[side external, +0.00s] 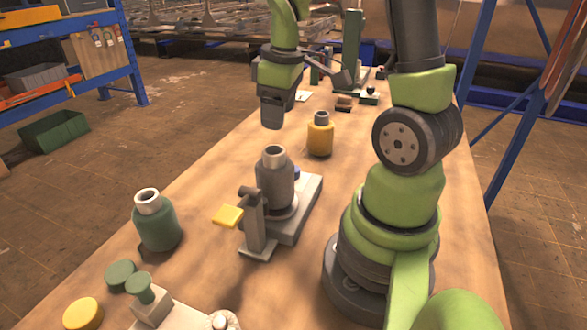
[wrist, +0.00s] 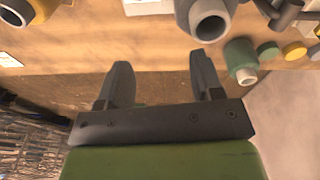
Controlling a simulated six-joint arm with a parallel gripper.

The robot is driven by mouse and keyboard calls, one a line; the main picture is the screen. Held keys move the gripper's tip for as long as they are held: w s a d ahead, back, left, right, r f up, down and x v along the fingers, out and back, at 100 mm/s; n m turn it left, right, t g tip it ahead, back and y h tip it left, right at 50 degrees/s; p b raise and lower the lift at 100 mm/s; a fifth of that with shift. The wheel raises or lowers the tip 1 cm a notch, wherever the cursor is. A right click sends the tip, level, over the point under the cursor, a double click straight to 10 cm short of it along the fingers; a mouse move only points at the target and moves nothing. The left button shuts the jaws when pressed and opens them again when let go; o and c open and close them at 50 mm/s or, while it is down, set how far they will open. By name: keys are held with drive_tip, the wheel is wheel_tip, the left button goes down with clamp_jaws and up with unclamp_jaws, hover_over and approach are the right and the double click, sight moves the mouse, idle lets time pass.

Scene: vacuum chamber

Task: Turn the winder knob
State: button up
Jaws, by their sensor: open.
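No part is clearly identifiable as the winder knob. A green round-topped knob (side external: 140,287) on a small block stands at the front left of the table, one possible match. My gripper (side external: 272,122) hangs above the table, behind the grey bottle and left of the yellow bottle (side external: 320,135), touching nothing. In the wrist view its two dark fingers (wrist: 160,68) are apart with nothing between them. The grey bottle (wrist: 209,22) shows beyond them.
A green bottle (side external: 157,225), green disc (side external: 120,275) and yellow disc (side external: 83,313) are at the front left. A green column (side external: 352,40) stands at the back.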

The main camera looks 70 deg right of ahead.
drive_tip(key=shift+n+g, duration=0.8)
drive_tip(key=shift+n, duration=0.1)
drive_tip(key=d+f, duration=0.1)
drive_tip(key=f, duration=0.1)
drive_tip(key=s+d+f, duration=0.1)
drive_tip(key=f, duration=0.1)
drive_tip(key=d+f, duration=0.2)
drive_tip(key=shift+s, duration=0.15)
wheel_tip(320, 180, down, 10)
drive_tip(key=shift+r, duration=0.15)
drive_tip(key=c, duration=0.9)
drive_tip(key=shift+a+m, duration=0.1)
drive_tip(key=shift+m, duration=3)
